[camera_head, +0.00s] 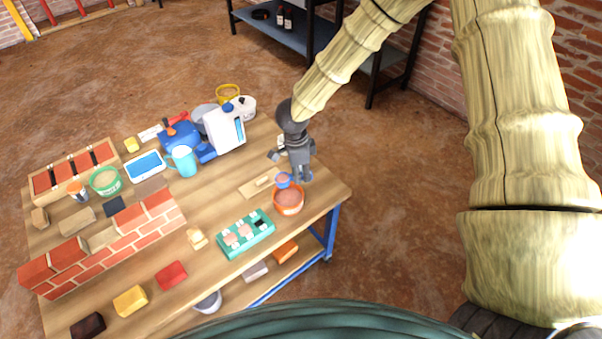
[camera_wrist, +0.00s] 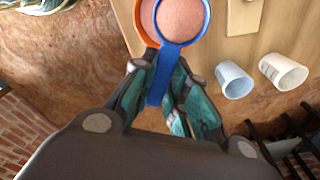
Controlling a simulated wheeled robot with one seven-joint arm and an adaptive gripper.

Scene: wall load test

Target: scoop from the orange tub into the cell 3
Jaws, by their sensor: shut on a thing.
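The orange tub (camera_head: 289,209) stands near the table's right end and holds pinkish-brown material. My gripper (camera_head: 291,172) is shut on the handle of a blue scoop (camera_head: 284,180). The scoop's blue ring (camera_wrist: 183,43) shows in the wrist view, with pinkish material inside it, overlapping the tub's orange rim (camera_wrist: 129,22). The scoop is over the tub's far side; I cannot tell whether it touches the tub. A teal tray with several cells (camera_head: 229,251) lies left of the tub, with pinkish material in some cells. Cell numbers are not readable.
A wooden board (camera_head: 252,190) lies left of the tub. A pale blue cup (camera_wrist: 234,80) and a white cup (camera_wrist: 284,71) show beside the scoop in the wrist view. A brick wall piece (camera_head: 130,243) and a blue-and-white machine (camera_head: 222,130) stand further left.

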